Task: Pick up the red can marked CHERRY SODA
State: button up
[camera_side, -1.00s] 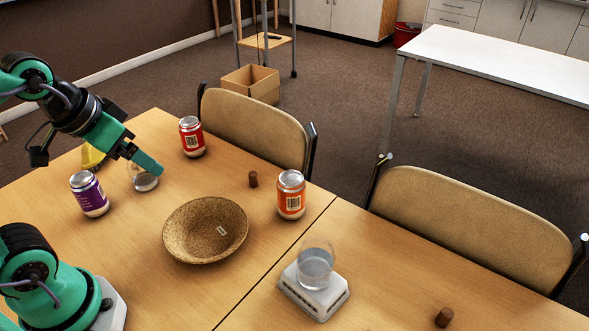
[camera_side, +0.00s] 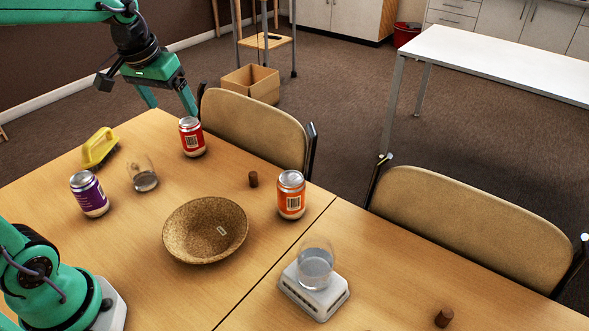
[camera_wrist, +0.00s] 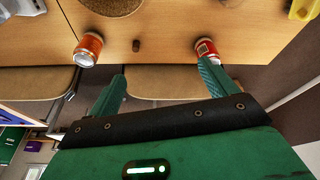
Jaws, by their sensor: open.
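A red can (camera_side: 192,139) stands upright near the far table edge; a barcode faces the side camera and I cannot read a name. It also shows in the wrist view (camera_wrist: 204,47), partly behind one finger. My gripper (camera_side: 168,100) is open and empty, above and slightly left of the can in the side view. Its two fingers point downward, apart. In the wrist view my gripper (camera_wrist: 163,72) has the red can by the right finger, not centred between the fingers.
An orange can (camera_side: 291,197), purple can (camera_side: 88,196), cork bowl (camera_side: 185,232), small glass (camera_side: 145,180), yellow brush (camera_side: 99,147) and brown stopper (camera_side: 253,179) share the table. A chair (camera_side: 254,125) stands just behind the red can. A glass beaker (camera_side: 316,264) sits on a scale (camera_side: 315,295).

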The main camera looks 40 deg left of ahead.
jog(key=w+a+f+n+g, duration=0.2)
jog(key=w+a+f, duration=0.2)
jog(key=w+a, duration=0.45)
jog(key=n+g, duration=0.1)
jog(key=n, duration=0.1)
send_over(190, 130)
jog(key=w+a, duration=0.1)
jog(key=a, duration=0.2)
jog(key=shift+h, duration=0.3)
jog(key=f, duration=1)
jog(key=shift+d+f, duration=0.1)
jog(key=shift+d, duration=0.1)
jog(key=shift+w+d+f, duration=0.1)
jog(key=shift+w+f, duration=0.05)
jog(key=shift+f, duration=1.8)
jog(key=shift+w+f, duration=0.15)
jog(key=shift+f, duration=1.8)
jog(key=c, duration=1.1)
jog(key=shift+o, duration=0.2)
jog(key=shift+r, duration=0.15)
